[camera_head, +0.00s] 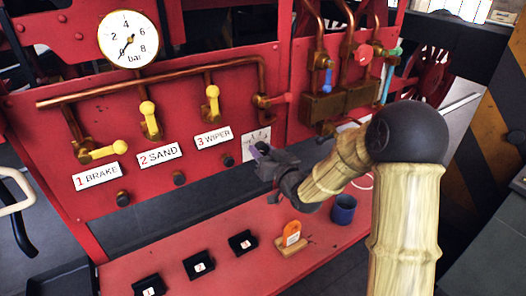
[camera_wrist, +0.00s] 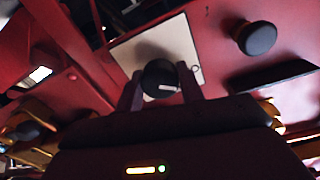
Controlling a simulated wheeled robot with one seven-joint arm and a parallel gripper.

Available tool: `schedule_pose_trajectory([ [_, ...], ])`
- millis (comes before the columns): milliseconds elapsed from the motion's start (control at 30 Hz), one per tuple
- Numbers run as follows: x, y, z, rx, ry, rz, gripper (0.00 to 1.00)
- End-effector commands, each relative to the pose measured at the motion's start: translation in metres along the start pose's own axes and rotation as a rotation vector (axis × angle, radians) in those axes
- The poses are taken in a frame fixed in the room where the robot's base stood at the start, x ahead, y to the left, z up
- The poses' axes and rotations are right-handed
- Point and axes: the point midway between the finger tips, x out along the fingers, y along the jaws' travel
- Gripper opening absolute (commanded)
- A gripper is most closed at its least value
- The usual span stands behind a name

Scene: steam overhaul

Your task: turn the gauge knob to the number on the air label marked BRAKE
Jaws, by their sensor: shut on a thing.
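The BRAKE label (camera_head: 97,175) is a white plate with a red 1, at the lower left of the red panel. The gauge knob (camera_wrist: 158,76) is round and dark with a white pointer mark; it sits on a white dial plate (camera_head: 257,137), also in the wrist view (camera_wrist: 190,35). My gripper (camera_head: 258,152) is shut on the knob, one finger on each side in the wrist view (camera_wrist: 161,84). In the head view my gripper hides the knob, and the numbers on the plate are too small to read. The pressure gauge (camera_head: 128,40) has its needle at the lower left, near 0.
SAND (camera_head: 159,155) and WIPER (camera_head: 213,137) labels sit below yellow-handled valves (camera_head: 150,118). Copper pipes run above. The red shelf (camera_head: 130,270) below holds small black blocks (camera_head: 198,265), an orange tag on a stand (camera_head: 291,234) and a blue cup (camera_head: 343,209).

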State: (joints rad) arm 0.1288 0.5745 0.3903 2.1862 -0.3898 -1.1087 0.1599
Motion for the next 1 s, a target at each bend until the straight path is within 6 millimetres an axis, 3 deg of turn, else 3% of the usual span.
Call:
schedule_pose_trajectory([
  [1000, -0.0003, 0.0010, -0.0007, 0.631, -0.022, 0.005, 0.15],
])
